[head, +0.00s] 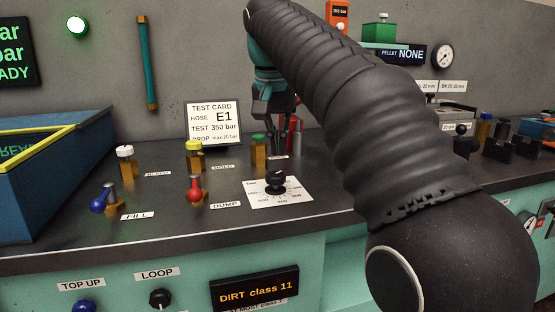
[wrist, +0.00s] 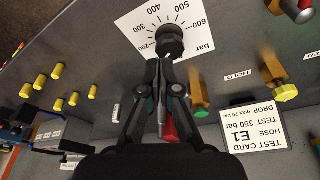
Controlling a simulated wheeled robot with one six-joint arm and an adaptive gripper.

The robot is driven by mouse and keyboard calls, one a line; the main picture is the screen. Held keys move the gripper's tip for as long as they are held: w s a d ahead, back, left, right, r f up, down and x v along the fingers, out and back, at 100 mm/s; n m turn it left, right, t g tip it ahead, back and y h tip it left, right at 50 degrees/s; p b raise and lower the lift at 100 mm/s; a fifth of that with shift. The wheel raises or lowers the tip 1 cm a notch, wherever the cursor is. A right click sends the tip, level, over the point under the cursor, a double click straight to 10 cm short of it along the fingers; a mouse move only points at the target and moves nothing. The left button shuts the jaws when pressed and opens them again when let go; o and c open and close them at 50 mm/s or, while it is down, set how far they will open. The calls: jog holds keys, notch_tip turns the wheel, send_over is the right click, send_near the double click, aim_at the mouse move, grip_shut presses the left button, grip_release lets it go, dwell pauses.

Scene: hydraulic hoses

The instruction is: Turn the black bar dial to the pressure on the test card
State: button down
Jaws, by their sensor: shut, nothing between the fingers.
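The black bar dial (head: 275,182) stands on a white scale plate (head: 262,199) on the bench top. In the wrist view the dial (wrist: 170,40) is just beyond my fingertips, on the scale plate (wrist: 141,24) marked from 200 to 600 bar. My gripper (wrist: 159,66) is shut and empty. In the head view my gripper (head: 272,125) is behind and above the dial, partly hidden.
A green-topped valve (head: 258,150) stands behind the dial. A red-topped valve (head: 194,190), a yellow one (head: 194,155) and a blue one (head: 102,201) stand to the left. A blue bin (head: 50,185) is at far left. My arm covers the bench right of the dial.

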jog(key=shift+m, duration=0.4)
jog(key=shift+s+f+b, duration=0.1)
jog(key=shift+f+b, duration=1.7)
jog(key=shift+f, duration=1.75)
jog(key=shift+w+a+r+p, duration=0.1)
jog(key=shift+w+a+p, duration=0.1)
jog(key=shift+a+p, duration=1.15)
jog(key=shift+w+a+p, duration=0.15)
jog(key=shift+w+p, duration=0.15)
jog(key=shift+p, duration=0.15)
jog(key=shift+s, duration=0.1)
jog(key=shift+s+a, duration=0.2)
notch_tip(320, 180, up, 6)
jog(key=shift+f, duration=0.1)
